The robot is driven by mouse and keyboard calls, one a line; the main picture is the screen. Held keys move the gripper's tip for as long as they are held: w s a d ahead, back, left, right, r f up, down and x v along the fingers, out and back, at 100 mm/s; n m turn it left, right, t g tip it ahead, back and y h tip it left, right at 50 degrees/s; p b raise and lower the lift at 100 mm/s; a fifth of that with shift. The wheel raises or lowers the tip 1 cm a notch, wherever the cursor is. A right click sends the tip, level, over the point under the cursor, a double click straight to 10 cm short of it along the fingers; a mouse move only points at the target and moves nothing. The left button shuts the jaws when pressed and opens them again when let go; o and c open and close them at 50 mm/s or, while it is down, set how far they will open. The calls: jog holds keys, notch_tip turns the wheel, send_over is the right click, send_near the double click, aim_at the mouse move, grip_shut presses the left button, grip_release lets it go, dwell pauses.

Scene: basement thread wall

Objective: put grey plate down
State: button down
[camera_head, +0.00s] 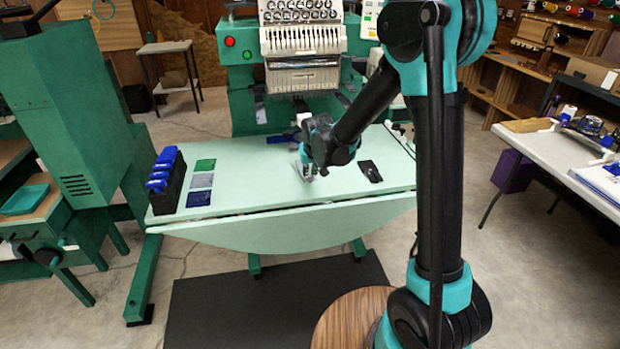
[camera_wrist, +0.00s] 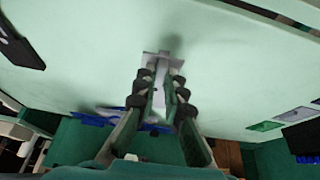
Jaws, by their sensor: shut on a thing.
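My gripper (camera_head: 309,172) is over the right half of the pale green table, and its fingers (camera_wrist: 158,85) show in the wrist view. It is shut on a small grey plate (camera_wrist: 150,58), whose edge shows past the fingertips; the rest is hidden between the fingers. The plate's grey edge also shows by the fingers in the head view (camera_head: 299,170). A shadow lies close by on the table, and I cannot tell whether the plate touches the top. Another grey square (camera_head: 202,180) lies flat on the table's left side.
A green square (camera_head: 204,165) and a navy square (camera_head: 199,198) flank the grey square. A black holder with blue tops (camera_head: 167,180) stands left of them. A dark flat piece (camera_head: 370,171) lies right of my gripper. The table's middle (camera_head: 255,180) is clear. The embroidery machine (camera_head: 300,70) stands behind.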

jog(key=shift+f, duration=1.25)
jog(key=shift+f, duration=0.1)
jog(key=c, duration=1.6)
grip_release()
jog(key=shift+f, duration=0.1)
jog(key=v, duration=1.2)
jog(key=s+d+f+m, duration=0.1)
jog(key=s+d+f, duration=0.1)
jog(key=s+d, duration=0.5)
jog(key=s+d+f+m+h, duration=0.1)
jog(key=s+d+f, duration=0.1)
jog(key=s+d, duration=0.5)
jog(key=s+d+f+m, duration=0.1)
jog(key=s+d+f, duration=0.2)
jog(key=s+d, duration=0.5)
jog(key=shift+d+f+g, duration=0.1)
jog(key=shift+d+g, duration=0.3)
jog(key=shift+d, duration=1)
